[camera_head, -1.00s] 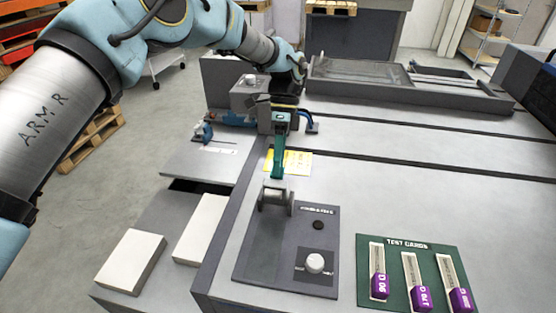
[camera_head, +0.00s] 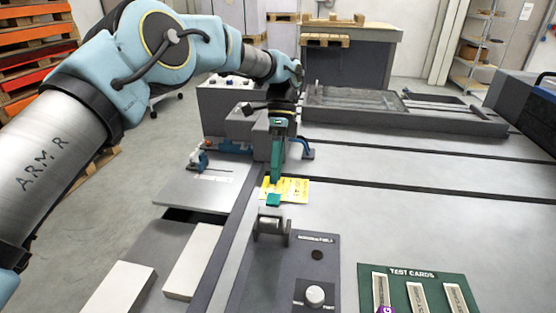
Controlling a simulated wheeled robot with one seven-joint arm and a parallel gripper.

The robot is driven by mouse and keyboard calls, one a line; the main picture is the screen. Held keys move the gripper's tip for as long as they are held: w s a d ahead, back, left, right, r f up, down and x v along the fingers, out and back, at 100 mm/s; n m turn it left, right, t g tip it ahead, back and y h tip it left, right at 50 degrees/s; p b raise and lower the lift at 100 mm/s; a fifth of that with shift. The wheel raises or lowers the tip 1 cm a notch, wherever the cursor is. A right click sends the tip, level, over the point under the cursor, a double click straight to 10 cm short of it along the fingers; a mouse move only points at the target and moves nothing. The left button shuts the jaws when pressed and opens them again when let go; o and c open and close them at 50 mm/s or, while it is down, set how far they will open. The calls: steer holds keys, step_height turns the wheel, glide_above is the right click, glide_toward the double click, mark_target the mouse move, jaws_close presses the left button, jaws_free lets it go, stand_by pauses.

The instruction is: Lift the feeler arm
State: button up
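My gripper (camera_head: 274,198) is the teal tool hanging nearly straight down from my wrist. Its tip is just above and behind a small grey bracket with a pale roller (camera_head: 270,223), which looks like the feeler arm. I cannot tell whether they touch. The bracket stands at the top of a dark panel (camera_head: 275,285). The fingers show narrow and edge-on, so their opening is hidden. No held object can be made out.
A yellow label (camera_head: 295,188) lies behind the gripper tip. A white knob (camera_head: 315,295) and a dark button (camera_head: 317,255) are on the panel. The green test card holder (camera_head: 403,291) is at lower right. White blocks (camera_head: 193,262) lie at left. The grey deck at right is bare.

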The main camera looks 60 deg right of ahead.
steer(key=shift+a+v, duration=0.15)
steer(key=shift+v, duration=1.1)
steer(key=shift+a+v, duration=0.1)
steer(key=shift+v, duration=1.15)
steer(key=shift+s+r, duration=0.1)
steer(key=shift+r, duration=0.1)
